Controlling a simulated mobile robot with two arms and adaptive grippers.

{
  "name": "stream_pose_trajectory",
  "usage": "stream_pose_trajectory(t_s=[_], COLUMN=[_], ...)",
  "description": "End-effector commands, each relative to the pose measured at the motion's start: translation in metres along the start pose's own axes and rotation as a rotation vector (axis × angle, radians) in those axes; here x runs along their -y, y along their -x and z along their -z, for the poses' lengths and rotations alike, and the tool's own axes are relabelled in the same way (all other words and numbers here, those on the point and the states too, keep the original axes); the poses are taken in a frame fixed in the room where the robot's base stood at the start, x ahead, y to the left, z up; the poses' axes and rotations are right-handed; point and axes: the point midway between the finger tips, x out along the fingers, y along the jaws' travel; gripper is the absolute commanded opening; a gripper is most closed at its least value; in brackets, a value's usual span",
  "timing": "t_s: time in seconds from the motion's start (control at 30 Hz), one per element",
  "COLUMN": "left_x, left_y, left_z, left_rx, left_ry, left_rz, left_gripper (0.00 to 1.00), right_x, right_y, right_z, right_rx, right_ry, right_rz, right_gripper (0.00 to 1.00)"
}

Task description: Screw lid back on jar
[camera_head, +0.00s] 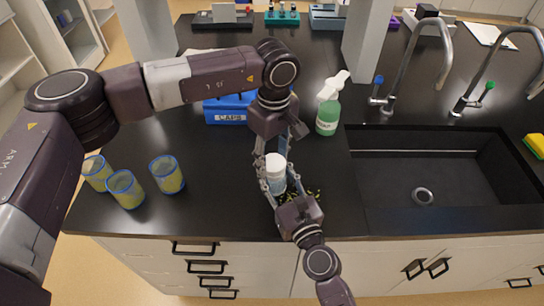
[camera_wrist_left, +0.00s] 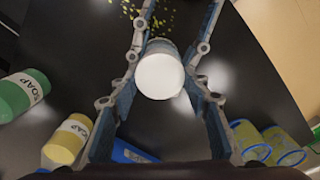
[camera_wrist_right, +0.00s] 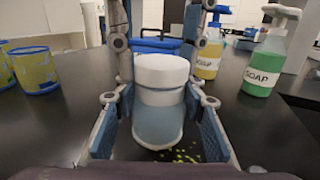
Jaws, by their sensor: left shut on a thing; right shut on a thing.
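The jar (camera_wrist_right: 157,125) stands upright on the dark counter, white at the top with a blue-grey lower part. The white lid (camera_wrist_right: 161,71) sits level on top of it; I cannot tell how tightly it is seated. My left gripper (camera_head: 274,150) comes down from above, its fingers shut on the lid. The round lid top (camera_wrist_left: 160,76) shows between those fingers in the left wrist view. My right gripper (camera_head: 279,186) comes in from the front, its fingers shut around the jar body. The fingers partly hide the jar in the head view.
Small yellow-green bits (camera_wrist_right: 180,156) lie around the jar. A blue bin marked CAPS (camera_head: 226,117) and a green soap bottle (camera_head: 328,118) stand behind. Several blue-rimmed yellow cups (camera_head: 167,176) stand left. The sink (camera_head: 430,170) is right.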

Motion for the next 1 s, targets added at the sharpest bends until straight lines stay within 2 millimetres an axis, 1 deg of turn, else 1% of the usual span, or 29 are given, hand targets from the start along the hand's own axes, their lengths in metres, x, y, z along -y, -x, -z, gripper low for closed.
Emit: stream_pose_trajectory(t_s=[0.03,0.1,0.57,0.6,0.63,1.0], left_x=[0.0010,0.0011,0.0012,0.0011,0.0011,0.0021], left_y=[-0.0057,-0.0074,-0.0110,-0.0110,-0.0110,-0.0104], left_z=[0.0003,0.0004,0.0013,0.0015,0.0015,0.0011], left_rx=[-0.001,-0.001,-0.003,-0.003,-0.003,-0.002], left_ry=[0.001,0.001,0.003,0.003,0.003,0.002], left_rz=[0.004,0.004,0.004,0.004,0.003,0.007], left_gripper=[0.27,0.27,0.28,0.47,0.49,0.49], right_x=[-0.0013,-0.0015,-0.0037,-0.0039,-0.0040,-0.0030], right_y=[-0.0002,-0.0002,-0.0004,-0.0004,-0.0004,-0.0009], right_z=[-0.0019,-0.0022,-0.0038,-0.0038,-0.0038,-0.0046], right_rx=[0.004,0.005,0.009,0.009,0.009,0.010], right_ry=[-0.001,-0.001,-0.003,-0.004,-0.004,-0.006], right_rz=[-0.002,-0.003,-0.007,-0.007,-0.007,-0.005], right_gripper=[0.00,0.00,0.00,0.00,0.00,0.00])
